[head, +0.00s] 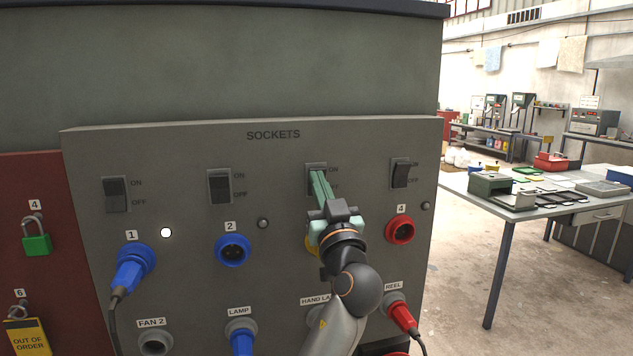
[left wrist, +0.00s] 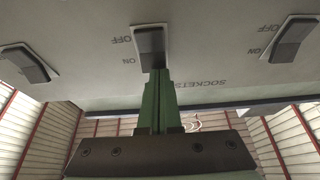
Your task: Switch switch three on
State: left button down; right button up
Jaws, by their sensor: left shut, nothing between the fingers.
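Switch three (head: 310,187) is the third dark rocker from the left on the grey sockets panel (head: 200,285), above a mostly hidden yellow socket. My left gripper (head: 316,172) is in front of it, fingers shut and empty, hiding much of the rocker. In the left wrist view the same switch (left wrist: 150,40) is at top centre, with the fingertips (left wrist: 158,74) at its ON end. They look touching or very close. I cannot tell which way the rocker is set. The indicator lamp for switch three is hidden. My right gripper is not in view.
Switch one (head: 116,194), switch two (head: 220,187) and switch four (head: 400,173) flank it. The lamp (head: 166,232) by socket one is white and lit; those by two and four are dark. Plugs with cables (head: 403,318) hang below. A workbench (head: 520,207) stands right, beyond open floor.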

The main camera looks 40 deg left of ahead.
pick_arm(q)
jog(key=shift+w+a+r, duration=0.1)
jog(key=shift+w, duration=0.05)
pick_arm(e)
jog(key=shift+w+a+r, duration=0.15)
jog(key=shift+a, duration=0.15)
